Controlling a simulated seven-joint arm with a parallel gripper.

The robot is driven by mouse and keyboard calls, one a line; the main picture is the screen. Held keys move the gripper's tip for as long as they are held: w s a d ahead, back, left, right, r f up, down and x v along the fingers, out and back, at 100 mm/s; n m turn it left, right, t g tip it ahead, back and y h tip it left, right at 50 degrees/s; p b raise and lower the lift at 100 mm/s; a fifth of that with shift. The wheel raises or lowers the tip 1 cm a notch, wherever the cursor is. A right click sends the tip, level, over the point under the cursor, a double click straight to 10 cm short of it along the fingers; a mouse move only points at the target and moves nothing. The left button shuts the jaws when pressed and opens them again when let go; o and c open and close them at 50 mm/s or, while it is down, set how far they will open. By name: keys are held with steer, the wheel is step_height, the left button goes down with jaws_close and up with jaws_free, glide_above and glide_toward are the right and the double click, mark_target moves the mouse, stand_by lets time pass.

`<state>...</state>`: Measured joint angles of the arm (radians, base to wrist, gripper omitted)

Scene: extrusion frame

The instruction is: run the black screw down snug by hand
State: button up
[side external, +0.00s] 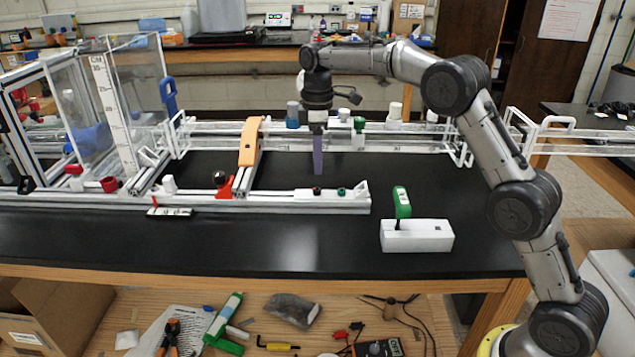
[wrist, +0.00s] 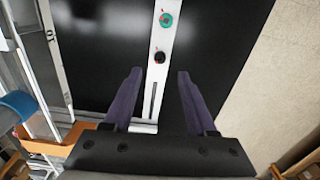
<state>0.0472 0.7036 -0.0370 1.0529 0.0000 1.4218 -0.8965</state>
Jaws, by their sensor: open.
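The black screw (wrist: 159,57) sits on the light extrusion rail in the wrist view, just beyond my fingertips and roughly between their lines. A green round part (wrist: 166,19) with a red mark is farther along the same rail. In the side view the black screw (side external: 323,191) is a small dark spot on the front rail (side external: 290,201), left of the green part (side external: 341,191). My gripper (wrist: 158,73) has two purple fingers, spread apart with nothing between them. In the side view my gripper (side external: 318,174) points down, above and behind the rail. How far the screw is seated cannot be told.
A white block with a green-handled tool (side external: 417,236) is at the front right. The black bench top in front of the rail is mostly clear.

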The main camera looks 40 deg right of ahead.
mark_target(318, 192)
step_height(318, 192, down, 7)
steer(key=shift+f, duration=0.1)
steer(key=shift+c, duration=0.3)
jaws_close()
